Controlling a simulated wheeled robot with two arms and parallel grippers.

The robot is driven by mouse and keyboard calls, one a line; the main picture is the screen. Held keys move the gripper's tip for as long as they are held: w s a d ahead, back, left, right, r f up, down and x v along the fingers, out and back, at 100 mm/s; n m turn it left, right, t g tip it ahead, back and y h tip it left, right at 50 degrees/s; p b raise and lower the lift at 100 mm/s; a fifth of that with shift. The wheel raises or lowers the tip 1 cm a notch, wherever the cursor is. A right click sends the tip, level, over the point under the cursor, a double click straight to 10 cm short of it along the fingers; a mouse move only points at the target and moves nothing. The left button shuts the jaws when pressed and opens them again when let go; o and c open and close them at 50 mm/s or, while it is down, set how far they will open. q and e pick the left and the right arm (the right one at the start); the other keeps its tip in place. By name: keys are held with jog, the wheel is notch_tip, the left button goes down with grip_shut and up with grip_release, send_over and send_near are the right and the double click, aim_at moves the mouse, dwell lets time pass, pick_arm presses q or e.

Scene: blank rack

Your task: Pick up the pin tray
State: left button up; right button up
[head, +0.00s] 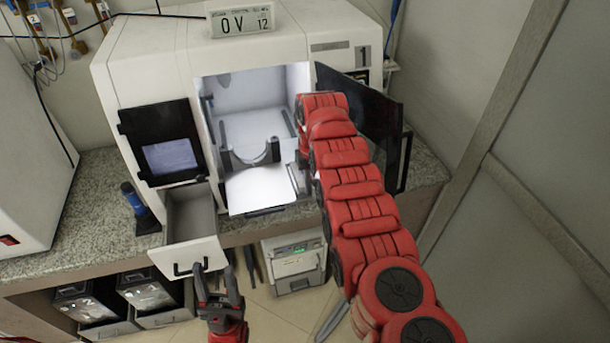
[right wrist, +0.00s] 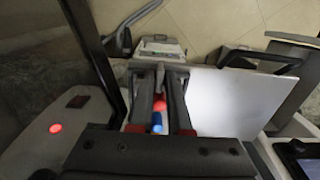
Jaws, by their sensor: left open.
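A small narrow grey holder, which looks like the pin tray (head: 294,178), stands at the right edge of the white slide-out plate in front of the machine's lit chamber. In the right wrist view, a red piece (right wrist: 159,105) and a blue piece (right wrist: 157,124) show between the fingers of my right gripper (right wrist: 162,75). The fingers are apart around that spot; whether they touch the holder is not clear. In the head view my right gripper (head: 303,165) is mostly hidden by its own arm. My left gripper (head: 215,276) is open and empty, near the drawer handle.
A small drawer (head: 191,250) is pulled out below the machine's screen. The machine's dark door (head: 372,108) is swung open to the right of my right arm. A curved dark cradle (head: 250,158) stands inside the chamber. A blue-black tool (head: 134,199) stands on the counter.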

grip_shut()
jog(key=shift+r, duration=0.15)
dwell(1.2)
